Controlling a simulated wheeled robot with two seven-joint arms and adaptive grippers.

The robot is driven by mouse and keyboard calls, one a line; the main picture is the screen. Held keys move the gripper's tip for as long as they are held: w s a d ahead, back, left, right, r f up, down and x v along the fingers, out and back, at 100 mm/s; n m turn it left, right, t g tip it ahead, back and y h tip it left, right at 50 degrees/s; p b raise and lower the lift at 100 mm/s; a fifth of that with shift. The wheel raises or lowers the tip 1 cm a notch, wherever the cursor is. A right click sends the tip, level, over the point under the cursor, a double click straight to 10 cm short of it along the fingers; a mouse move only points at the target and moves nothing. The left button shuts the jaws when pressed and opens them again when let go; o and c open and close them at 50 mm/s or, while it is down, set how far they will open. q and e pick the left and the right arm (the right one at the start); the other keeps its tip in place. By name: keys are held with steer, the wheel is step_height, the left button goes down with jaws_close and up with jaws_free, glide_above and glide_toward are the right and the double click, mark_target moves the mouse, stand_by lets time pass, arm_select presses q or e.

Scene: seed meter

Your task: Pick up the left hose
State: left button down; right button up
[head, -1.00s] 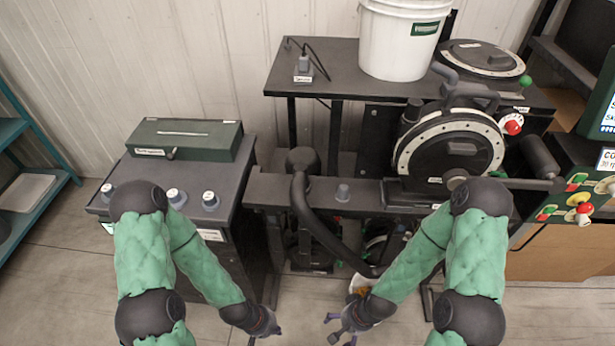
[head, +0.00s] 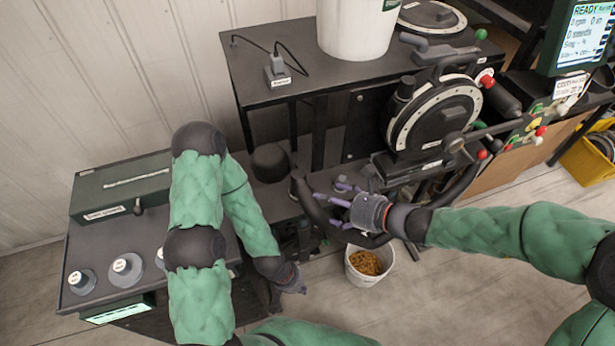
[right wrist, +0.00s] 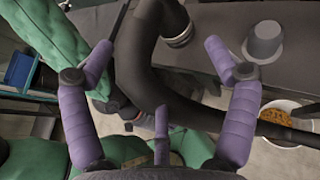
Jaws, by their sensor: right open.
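The left hose (head: 310,208) is a thick black tube in front of the dark bench. It curves down and to the right, below the round seed meter (head: 437,117). In the right wrist view the hose (right wrist: 133,65) runs between my spread purple fingers and bends off to the right. My right gripper (head: 338,203) is open around the hose, not closed on it. The palm and wrist hide part of the hose in the head view. My left gripper (head: 290,285) hangs low, left of the hose; its finger opening is unclear.
A white bucket of orange-brown grain (head: 366,264) stands on the floor below the hose. A large white bucket (head: 355,27) is on the upper table (head: 250,75). A cabinet (head: 85,250) with several grey capped knobs stands at the left. Floor is clear at the lower right.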

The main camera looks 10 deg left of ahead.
mark_target(306, 183)
steer(key=shift+m+t, duration=0.3)
steer(key=shift+t, duration=0.1)
steer(key=w+a, duration=0.1)
steer(key=a+b, duration=0.1)
steer(key=a, duration=0.1)
steer(key=w+a+f+b, duration=0.1)
steer(key=shift+w+a, duration=0.3)
steer(key=shift+a, duration=0.05)
steer(key=b+x, duration=0.1)
steer(key=x, duration=0.1)
steer(key=b+x, duration=0.1)
steer(key=x, duration=0.2)
steer(key=shift+s+d+f, duration=0.15)
steer(key=shift+s+f, duration=0.05)
steer(key=shift+f, duration=0.1)
steer(key=shift+b, duration=0.3)
steer(key=c, duration=1.6)
steer(key=shift+r+p, duration=0.3)
steer(key=shift+r, duration=0.25)
step_height(306, 183, up, 2)
steer(key=shift+r+p, duration=0.1)
steer(key=shift+p, duration=0.4)
steer(key=s+d+r+p, duration=0.6)
steer(key=s+d+r, duration=0.3)
steer(key=s+r, duration=0.1)
steer(key=shift+s+r+p, duration=0.2)
steer(key=shift+r+p, duration=2.65)
steer(key=shift+r, duration=0.1)
